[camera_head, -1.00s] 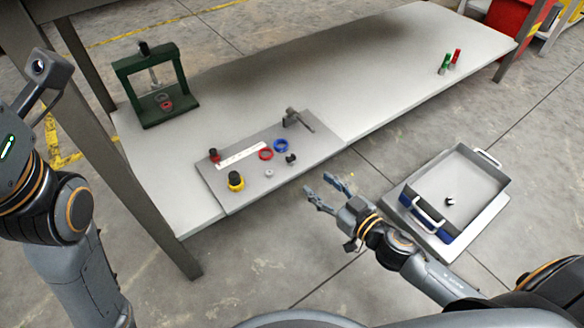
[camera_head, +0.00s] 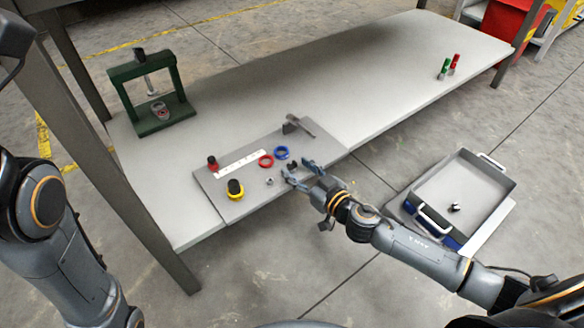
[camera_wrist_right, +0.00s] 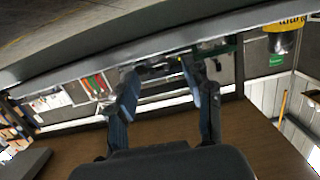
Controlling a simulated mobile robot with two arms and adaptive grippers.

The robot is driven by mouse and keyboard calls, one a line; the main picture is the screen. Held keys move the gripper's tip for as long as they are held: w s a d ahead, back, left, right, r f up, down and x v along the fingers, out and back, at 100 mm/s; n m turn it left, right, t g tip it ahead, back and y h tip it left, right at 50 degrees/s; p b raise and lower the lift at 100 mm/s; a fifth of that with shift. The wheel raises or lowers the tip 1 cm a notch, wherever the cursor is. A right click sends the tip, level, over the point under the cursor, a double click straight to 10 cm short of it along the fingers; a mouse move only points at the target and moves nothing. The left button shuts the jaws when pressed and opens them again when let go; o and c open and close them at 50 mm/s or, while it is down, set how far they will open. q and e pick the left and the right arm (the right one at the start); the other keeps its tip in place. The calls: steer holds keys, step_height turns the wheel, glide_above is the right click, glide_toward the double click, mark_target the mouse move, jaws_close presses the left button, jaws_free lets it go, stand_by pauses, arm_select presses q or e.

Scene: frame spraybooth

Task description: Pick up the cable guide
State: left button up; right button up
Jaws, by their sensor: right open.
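A small black part (camera_head: 292,164), which may be the cable guide, sits on the grey board (camera_head: 236,207) near its right front edge. My right gripper (camera_head: 297,174) is right at this part, fingers apart and pointing left over the board. It partly covers the part, so I cannot tell if they touch. In the right wrist view the two fingers (camera_wrist_right: 165,95) are apart, with a dark shape beyond them that I cannot make out. Of my left arm only links show at the left edge; its gripper is out of view.
The board also holds a grey nut (camera_head: 269,181), a red ring (camera_head: 266,161), a blue ring (camera_head: 281,153), a yellow-black knob (camera_head: 235,189) and a grey bracket (camera_head: 298,124). A green press (camera_head: 152,95) stands behind.

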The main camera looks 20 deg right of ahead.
mark_target(294, 166)
steer(key=shift+b+x, duration=0.45)
steer(key=shift+x, duration=1.2)
steer(key=c, duration=0.9)
